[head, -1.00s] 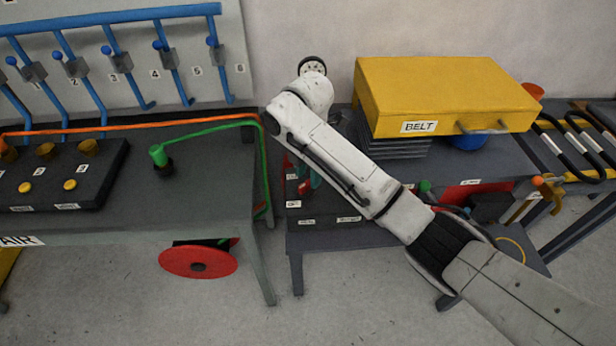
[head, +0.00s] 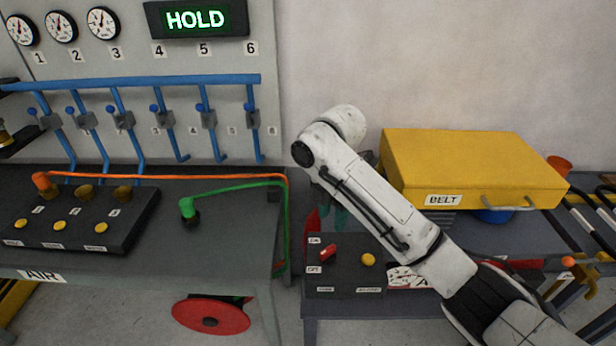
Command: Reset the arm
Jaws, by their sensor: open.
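My white arm (head: 365,195) comes in from the lower right and reaches up to a bent joint near the middle of the head view. A rounded white link (head: 347,122) shows behind that joint.
A yellow case marked BELT (head: 475,165) stands right of my arm. A black box with a red switch (head: 345,262) lies below it. At left is the AIR bench (head: 230,230) with green and orange hoses, under a HOLD display (head: 196,19). Bare wall is above the arm.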

